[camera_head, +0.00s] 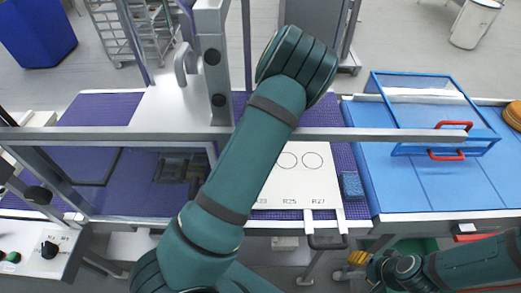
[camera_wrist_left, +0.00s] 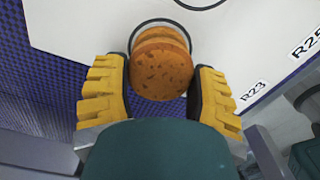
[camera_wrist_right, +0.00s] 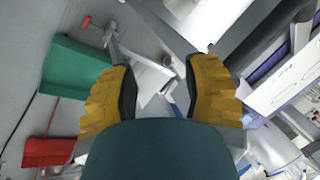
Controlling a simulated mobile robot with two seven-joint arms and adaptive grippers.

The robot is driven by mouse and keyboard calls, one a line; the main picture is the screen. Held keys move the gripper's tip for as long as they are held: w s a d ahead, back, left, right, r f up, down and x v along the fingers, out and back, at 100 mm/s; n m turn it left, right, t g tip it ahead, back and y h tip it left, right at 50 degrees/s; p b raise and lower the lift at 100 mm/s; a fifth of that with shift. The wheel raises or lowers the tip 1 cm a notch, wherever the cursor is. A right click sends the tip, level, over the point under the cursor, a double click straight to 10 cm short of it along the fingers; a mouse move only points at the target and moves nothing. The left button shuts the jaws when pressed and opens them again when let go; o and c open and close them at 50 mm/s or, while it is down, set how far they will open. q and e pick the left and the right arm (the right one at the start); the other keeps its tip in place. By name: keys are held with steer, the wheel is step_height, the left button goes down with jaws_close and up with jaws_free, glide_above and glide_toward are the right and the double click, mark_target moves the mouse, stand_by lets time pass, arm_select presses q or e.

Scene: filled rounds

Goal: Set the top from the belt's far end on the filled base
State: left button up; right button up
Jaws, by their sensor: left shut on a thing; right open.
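In the left wrist view, a brown speckled round (camera_wrist_left: 160,72) is between the yellow fingers of my left gripper (camera_wrist_left: 162,88), which is shut on it. More round edges show just behind it, in line with a ringed opening in the white plate (camera_wrist_left: 85,25); whether these are a filled base or part of the held piece I cannot tell. In the head view my left arm hides that gripper and the round. The white plate (camera_head: 300,187) shows two empty rings there. My right gripper (camera_head: 357,258) is open and empty, low at the right; its fingers also show in the right wrist view (camera_wrist_right: 160,90).
The purple belt (camera_head: 100,108) runs behind a grey metal frame rail (camera_head: 400,135). A blue sponge (camera_head: 351,185) lies beside the plate. A blue-framed clear cover with red handles (camera_head: 446,154) stands on the blue worktop (camera_head: 400,190). Brown rounds (camera_head: 514,112) sit at the far right.

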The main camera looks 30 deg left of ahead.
arm_select(q)
steer(key=shift+f, duration=0.15)
steer(key=o, duration=0.8)
steer(key=shift+o, duration=0.7)
steer(key=shift+r+p, duration=0.5)
steer(key=shift+r, duration=3.05)
